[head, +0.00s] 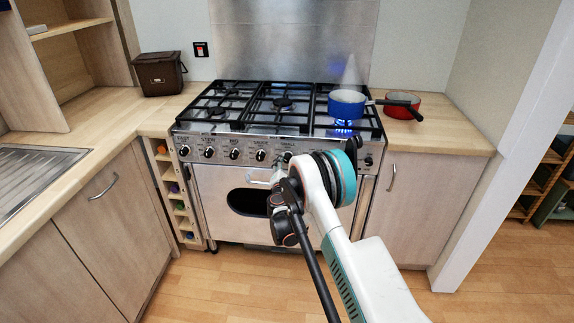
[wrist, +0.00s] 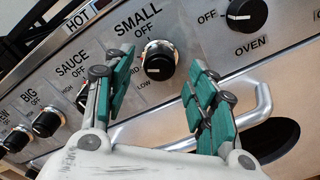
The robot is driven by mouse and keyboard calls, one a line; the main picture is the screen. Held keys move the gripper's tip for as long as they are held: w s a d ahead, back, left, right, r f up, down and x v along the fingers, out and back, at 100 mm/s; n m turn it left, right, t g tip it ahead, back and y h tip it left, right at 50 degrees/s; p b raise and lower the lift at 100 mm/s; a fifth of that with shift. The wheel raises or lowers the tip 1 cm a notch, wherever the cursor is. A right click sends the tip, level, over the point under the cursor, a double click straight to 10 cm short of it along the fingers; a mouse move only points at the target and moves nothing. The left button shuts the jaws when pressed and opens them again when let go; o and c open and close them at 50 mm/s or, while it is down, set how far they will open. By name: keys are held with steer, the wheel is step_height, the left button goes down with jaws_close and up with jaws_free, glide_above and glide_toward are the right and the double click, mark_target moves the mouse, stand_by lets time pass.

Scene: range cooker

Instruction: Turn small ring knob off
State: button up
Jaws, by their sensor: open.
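The small ring knob (wrist: 159,60) is round and black with a silver collar, under the labels SMALL and OFF on the steel control panel. A pale mark shows on its lower left, away from OFF. My gripper (wrist: 160,78) is open, with its green-padded fingers to the left and right of the knob in the wrist view. No contact shows, and I cannot tell how far the tips are from the panel. In the head view my gripper (head: 280,182) is in front of the cooker, and my arm hides part of the panel.
The sauce knob (wrist: 84,96) is close on the left and the oven knob (wrist: 246,15) is on the right. The oven door handle (wrist: 263,98) is below, near the right finger. A red pan (head: 402,105) stands on the right worktop.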

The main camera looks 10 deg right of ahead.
steer(key=shift+b+x, duration=0.35)
steer(key=shift+x, duration=1.25)
steer(key=c, duration=1)
steer(key=shift+c, duration=0.2)
steer(key=shift+m, duration=0.3)
steer(key=m, duration=0.5)
steer(key=shift+m, duration=0.3)
steer(key=m, duration=0.5)
steer(key=shift+m, duration=0.3)
steer(key=shift+d, duration=0.1)
